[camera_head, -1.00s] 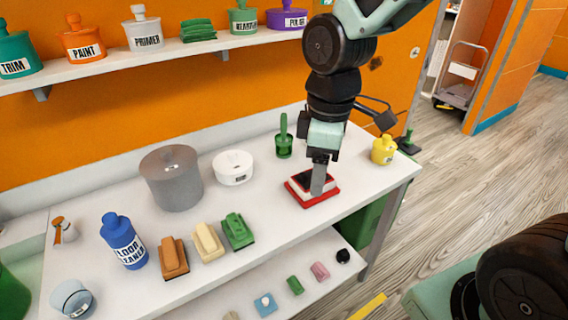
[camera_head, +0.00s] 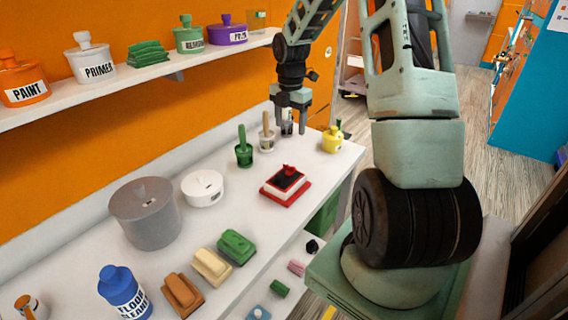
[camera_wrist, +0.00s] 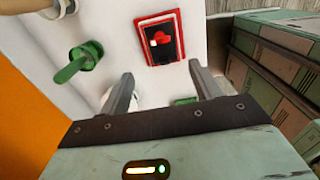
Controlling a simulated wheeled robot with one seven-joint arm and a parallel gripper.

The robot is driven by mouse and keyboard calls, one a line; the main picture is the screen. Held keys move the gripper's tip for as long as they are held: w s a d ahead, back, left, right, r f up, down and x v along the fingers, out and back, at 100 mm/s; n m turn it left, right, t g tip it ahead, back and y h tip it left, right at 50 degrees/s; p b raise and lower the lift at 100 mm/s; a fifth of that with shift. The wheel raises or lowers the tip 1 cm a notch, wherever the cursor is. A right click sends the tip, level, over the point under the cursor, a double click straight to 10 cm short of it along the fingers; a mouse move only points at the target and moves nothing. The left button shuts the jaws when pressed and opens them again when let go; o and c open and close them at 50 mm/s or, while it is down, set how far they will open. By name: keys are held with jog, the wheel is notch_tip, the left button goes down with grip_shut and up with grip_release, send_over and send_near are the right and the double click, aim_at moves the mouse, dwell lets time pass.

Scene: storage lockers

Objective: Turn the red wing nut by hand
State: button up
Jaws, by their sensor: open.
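The red wing nut (camera_head: 289,170) sits on the black top of a small white block with a red base (camera_head: 286,198), on the white bench. In the wrist view the red wing nut (camera_wrist: 163,38) shows on the black face, beyond my fingertips. My gripper (camera_head: 292,127) is open and points down above the back of the bench, apart from the nut and behind it. Both fingers also show in the wrist view (camera_wrist: 162,70), spread with nothing held between them.
Near my gripper stand a green cup with a handle (camera_head: 244,155), a beige-handled cup (camera_head: 267,138) and a yellow bottle (camera_head: 332,141). A white round tub (camera_head: 203,190) and a grey canister (camera_head: 146,222) stand left of the block. Bare bench surrounds the block.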

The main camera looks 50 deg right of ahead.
aim_at(289, 165)
notch_tip(289, 165, down, 15)
jog(key=shift+r+p, duration=0.1)
jog(key=shift+p, duration=1.05)
jog(key=c, duration=1)
